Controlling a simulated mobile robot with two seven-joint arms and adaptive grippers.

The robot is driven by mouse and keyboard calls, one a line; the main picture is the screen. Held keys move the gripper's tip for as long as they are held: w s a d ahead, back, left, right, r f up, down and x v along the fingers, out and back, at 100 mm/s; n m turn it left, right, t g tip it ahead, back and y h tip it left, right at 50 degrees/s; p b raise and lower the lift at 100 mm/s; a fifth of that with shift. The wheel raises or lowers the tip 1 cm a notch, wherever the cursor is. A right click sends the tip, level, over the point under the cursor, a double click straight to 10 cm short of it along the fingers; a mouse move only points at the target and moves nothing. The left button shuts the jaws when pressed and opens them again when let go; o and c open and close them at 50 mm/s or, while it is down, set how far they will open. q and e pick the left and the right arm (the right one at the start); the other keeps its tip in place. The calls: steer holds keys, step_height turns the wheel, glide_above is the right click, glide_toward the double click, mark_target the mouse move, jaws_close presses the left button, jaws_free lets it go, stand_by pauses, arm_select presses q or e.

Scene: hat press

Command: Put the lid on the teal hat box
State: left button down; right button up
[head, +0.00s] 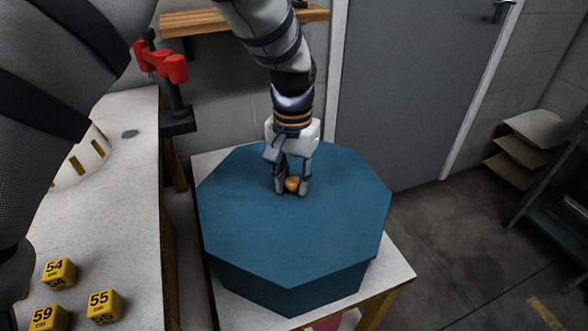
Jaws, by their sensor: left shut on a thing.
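The teal octagonal lid (300,235) lies over the top of the teal hat box (290,291). The box stands on a small white-topped table (398,270). The lid looks level, and its rim covers the upper edge of the box at the front; I cannot tell how closely it is seated at the back. A round tan knob (292,184) sits near the middle of the lid. My left gripper (292,186) points down from above and is shut on the knob. My right gripper is not in view.
A white worktable (130,220) at the left holds yellow size blocks (103,305). A red clamp-like device (160,62) stands behind it. A grey door (410,80) is at the back. Hat-like pieces (530,140) are stacked at the right. The floor right of the small table is clear.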

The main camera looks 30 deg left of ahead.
arm_select(q)
steer(key=shift+f, duration=0.45)
stand_by(0.4)
steer(key=c, duration=1.2)
jaws_free()
step_height(320, 180, up, 12)
